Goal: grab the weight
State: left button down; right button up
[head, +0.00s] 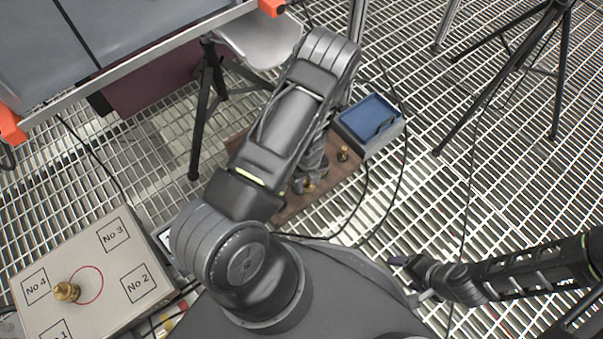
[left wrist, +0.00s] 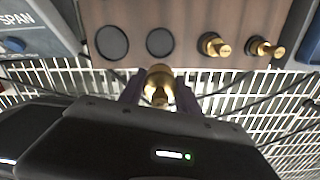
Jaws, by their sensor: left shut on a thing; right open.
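My left gripper (head: 303,186) is over the wooden board (head: 285,213) in the head view, mostly hidden by my arm. In the left wrist view it is shut on a brass weight (left wrist: 160,82), which sits between the two dark fingers. Two more brass weights, one nearer (left wrist: 213,45) and one further right (left wrist: 263,48), stand on the board; one weight also shows in the head view (head: 343,154). Another brass weight (head: 66,291) stands on the numbered plate (head: 60,265) at the lower left. My right gripper (head: 412,276) is open and empty at the lower right.
The board has two dark round spots (left wrist: 112,42) without weights. A blue-topped box (head: 368,122) stands beside the board. A black tripod (head: 515,75) is at the upper right, and cables cross the metal grating (head: 420,190). A grey panel with orange corners fills the upper left.

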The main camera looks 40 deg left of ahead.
pick_arm(q)
jog(key=s+d, duration=0.2)
jog(key=d, duration=0.5)
jog(key=s+d, duration=0.2)
jog(key=d, duration=0.6)
jog(key=shift+s+d+b, duration=0.15)
jog(key=shift+s+b, duration=0.1)
jog(key=shift+b, duration=0.1)
